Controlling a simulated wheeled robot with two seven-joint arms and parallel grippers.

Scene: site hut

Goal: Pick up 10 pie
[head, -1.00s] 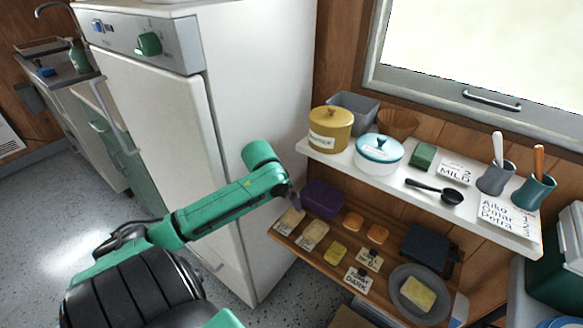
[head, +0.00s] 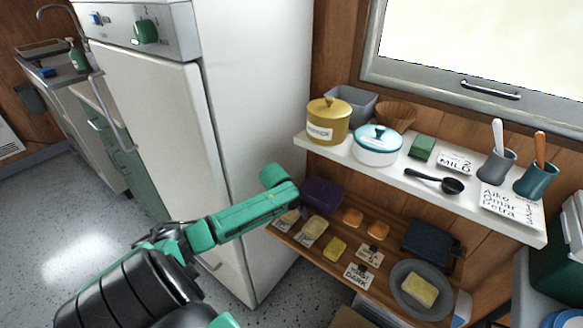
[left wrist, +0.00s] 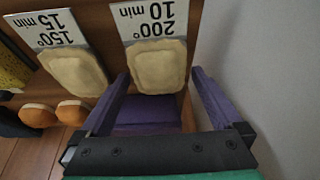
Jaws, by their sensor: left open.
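The pie with the "200° 10 min" card (left wrist: 155,20) is a pale, crimped rectangular pie (left wrist: 157,66) on the brown lower shelf. In the head view this pie (head: 287,222) is at the shelf's left end, partly covered by my left arm. My left gripper (left wrist: 160,76) is open and empty, its purple fingers to either side of the pie's near end in the wrist view. I cannot tell whether they touch it. In the head view the left gripper (head: 301,211) is mostly hidden by its own wrist. My right gripper is out of view.
A similar pie (head: 313,230) with a "150° 15 min" card (left wrist: 45,28) lies right beside it. A purple tub (head: 324,191) stands close behind. The white upper shelf (head: 395,176) overhangs with pots. The white fridge (head: 270,90) stands close on the left.

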